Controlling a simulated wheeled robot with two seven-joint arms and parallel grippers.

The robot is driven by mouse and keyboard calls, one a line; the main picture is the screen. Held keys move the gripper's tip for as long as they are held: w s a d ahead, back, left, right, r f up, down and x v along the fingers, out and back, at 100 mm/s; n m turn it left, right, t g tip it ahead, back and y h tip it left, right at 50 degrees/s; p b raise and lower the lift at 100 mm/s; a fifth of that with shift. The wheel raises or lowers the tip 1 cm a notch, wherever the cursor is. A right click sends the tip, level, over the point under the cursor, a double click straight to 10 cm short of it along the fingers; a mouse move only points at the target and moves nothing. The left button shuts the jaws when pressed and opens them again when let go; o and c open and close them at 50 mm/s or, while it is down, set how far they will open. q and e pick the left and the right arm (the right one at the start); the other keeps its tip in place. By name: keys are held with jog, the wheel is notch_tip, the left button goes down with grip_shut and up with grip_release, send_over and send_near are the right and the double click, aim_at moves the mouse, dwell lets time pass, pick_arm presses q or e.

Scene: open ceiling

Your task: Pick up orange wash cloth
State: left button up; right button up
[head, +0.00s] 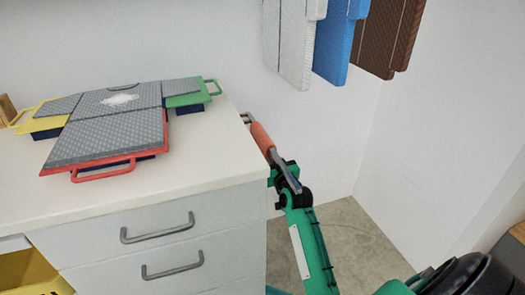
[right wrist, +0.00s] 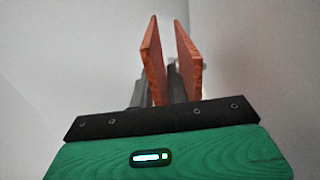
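I see no orange wash cloth that I can make out in either view. My right gripper (head: 262,138) is beside the right edge of the white counter, with the green arm below it. In the right wrist view, my right gripper (right wrist: 172,55) shows two orange finger plates standing apart with a narrow gap. No cloth shows between them. Three hanging cloth-like pieces are at the top of the head view: a white one (head: 290,45), a blue one (head: 334,48) and a brown one (head: 388,35). My left gripper is out of view.
The white counter (head: 215,165) has drawers with grey handles. Grey-topped trays (head: 110,125) with red, yellow and green edges lie on it. A yellow bin (head: 28,272) is at lower left. White walls (head: 410,130) close in behind my right arm; bare floor (head: 355,240) shows below.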

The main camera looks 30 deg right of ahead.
jog(key=shift+w+d, duration=0.1)
jog(key=shift+w, duration=0.4)
grip_shut()
jog(key=shift+r, duration=0.1)
